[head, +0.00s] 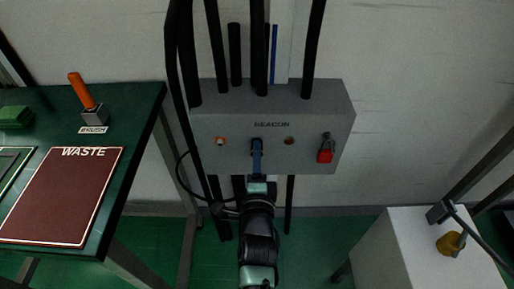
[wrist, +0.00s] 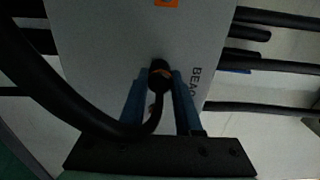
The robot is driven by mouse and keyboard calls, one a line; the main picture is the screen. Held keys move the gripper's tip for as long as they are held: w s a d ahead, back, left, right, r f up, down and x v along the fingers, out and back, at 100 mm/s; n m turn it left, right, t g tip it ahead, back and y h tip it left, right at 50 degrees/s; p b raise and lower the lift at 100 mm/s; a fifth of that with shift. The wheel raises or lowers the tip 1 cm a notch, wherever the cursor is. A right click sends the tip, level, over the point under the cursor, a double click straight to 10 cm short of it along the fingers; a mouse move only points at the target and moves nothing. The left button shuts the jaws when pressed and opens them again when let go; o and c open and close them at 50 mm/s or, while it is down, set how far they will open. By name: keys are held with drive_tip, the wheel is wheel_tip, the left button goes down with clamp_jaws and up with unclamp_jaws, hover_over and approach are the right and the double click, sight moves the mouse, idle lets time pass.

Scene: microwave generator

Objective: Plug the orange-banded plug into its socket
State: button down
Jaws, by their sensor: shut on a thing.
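My gripper (head: 257,146) is in front of the middle of the grey BEACON box (head: 240,118) in the head view. Its blue fingers are shut on the dark round plug (wrist: 159,78) in the wrist view. An orange band shows on the plug, and a thick black cable (wrist: 75,103) curves away from it to the left. An orange-marked fitting (head: 220,141), which looks like the socket, is on the box face left of my gripper. An orange square (wrist: 166,3) shows at the top edge of the wrist view. Whether the plug touches the box is hidden.
A red padlock (head: 325,154) hangs at the box's right, beside a small red round part (head: 289,141). Black pipes (head: 214,45) run above. A green table (head: 130,101) stands left, a white cabinet (head: 415,250) right.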

drive_tip(key=s+p, duration=0.3)
drive_tip(key=s, duration=0.3)
idle(1.0)
idle(0.6)
drive_tip(key=a+p, duration=0.2)
drive_tip(key=p, duration=0.1)
drive_tip(key=w+a+p, duration=0.1)
drive_tip(key=a+p, duration=0.2)
drive_tip(key=shift+w, duration=0.1)
idle(0.3)
